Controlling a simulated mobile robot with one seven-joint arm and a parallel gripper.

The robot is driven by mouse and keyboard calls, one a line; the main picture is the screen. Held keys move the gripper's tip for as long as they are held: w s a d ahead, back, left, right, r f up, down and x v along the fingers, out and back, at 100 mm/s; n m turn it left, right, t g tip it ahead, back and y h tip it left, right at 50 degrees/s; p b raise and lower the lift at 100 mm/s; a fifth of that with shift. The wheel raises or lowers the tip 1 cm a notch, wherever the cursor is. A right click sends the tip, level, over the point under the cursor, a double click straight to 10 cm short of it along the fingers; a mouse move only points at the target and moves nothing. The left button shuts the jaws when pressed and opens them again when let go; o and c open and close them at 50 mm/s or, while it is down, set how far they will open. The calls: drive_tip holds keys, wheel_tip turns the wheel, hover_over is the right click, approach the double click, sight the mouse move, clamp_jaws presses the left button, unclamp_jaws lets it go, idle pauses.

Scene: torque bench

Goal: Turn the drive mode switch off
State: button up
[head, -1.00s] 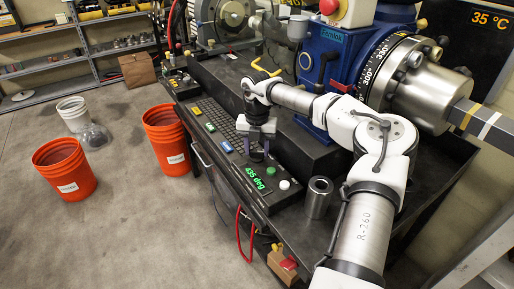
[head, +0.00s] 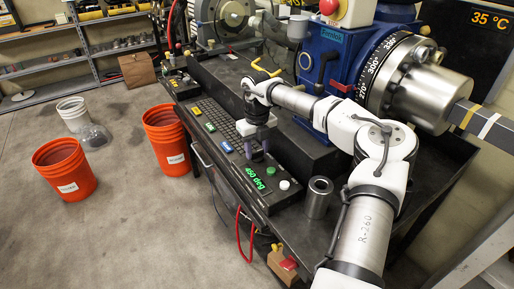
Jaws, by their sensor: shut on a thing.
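My gripper (head: 254,154) points down at the dark control panel (head: 215,167) on the bench, just behind the green display. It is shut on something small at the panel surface. That spot fits the drive mode switch, but the fingers hide it, so its position cannot be read. The green display (head: 254,180) shows a reading in degrees, tilted in the picture. A green button (head: 271,171) and a white button (head: 284,184) sit right of the fingers.
A blue machine (head: 326,62) with a graduated dial (head: 381,66) and steel chuck (head: 440,95) stands behind my arm. A steel cylinder (head: 318,197) stands right of the panel. Orange buckets (head: 165,143) are on the floor. A red emergency button (head: 328,7) tops the machine.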

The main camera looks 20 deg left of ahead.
sight(257, 151)
idle(0.4)
drive_tip(key=shift+r, duration=0.1)
drive_tip(key=o, duration=1)
wheel_tip(257, 151, up, 14)
drive_tip(key=shift+f+b, duration=0.15)
drive_tip(key=shift+b, duration=0.85)
